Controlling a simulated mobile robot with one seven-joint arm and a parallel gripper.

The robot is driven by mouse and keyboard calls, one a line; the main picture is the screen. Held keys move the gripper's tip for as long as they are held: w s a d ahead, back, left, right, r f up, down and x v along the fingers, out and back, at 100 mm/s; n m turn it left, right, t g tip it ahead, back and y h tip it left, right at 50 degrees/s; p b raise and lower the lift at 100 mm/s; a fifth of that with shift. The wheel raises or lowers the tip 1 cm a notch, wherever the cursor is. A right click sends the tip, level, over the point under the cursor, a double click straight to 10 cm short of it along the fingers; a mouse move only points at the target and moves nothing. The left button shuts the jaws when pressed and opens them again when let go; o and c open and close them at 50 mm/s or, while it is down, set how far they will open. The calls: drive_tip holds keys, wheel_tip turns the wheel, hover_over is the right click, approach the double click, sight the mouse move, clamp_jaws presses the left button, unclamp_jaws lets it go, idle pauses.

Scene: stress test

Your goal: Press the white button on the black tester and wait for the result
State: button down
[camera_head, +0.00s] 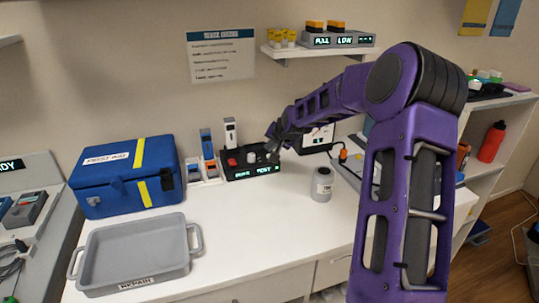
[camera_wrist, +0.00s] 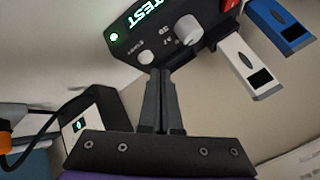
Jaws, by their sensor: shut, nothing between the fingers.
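The black tester (camera_head: 238,172) stands on the white counter against the wall, with a lit green display. In the wrist view the tester (camera_wrist: 172,48) shows the green word TEST, a green light, a large pale knob (camera_wrist: 188,29) and a small round white button (camera_wrist: 146,57). My gripper (camera_head: 273,150) is at the tester's right end in the head view. In the wrist view my gripper (camera_wrist: 160,72) is shut and empty, its fingertips right by the white button. I cannot tell whether they touch it. The button is not distinguishable in the head view.
A blue first aid box (camera_head: 115,180) and a grey REPAIR tray (camera_head: 140,255) are further left. A grey-white jar (camera_head: 322,184) stands right of the tester. The front middle counter is clear.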

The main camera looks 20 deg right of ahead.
drive_tip(key=shift+r, duration=0.15)
wheel_tip(320, 180, up, 5)
drive_tip(key=p, duration=0.3)
idle(0.7)
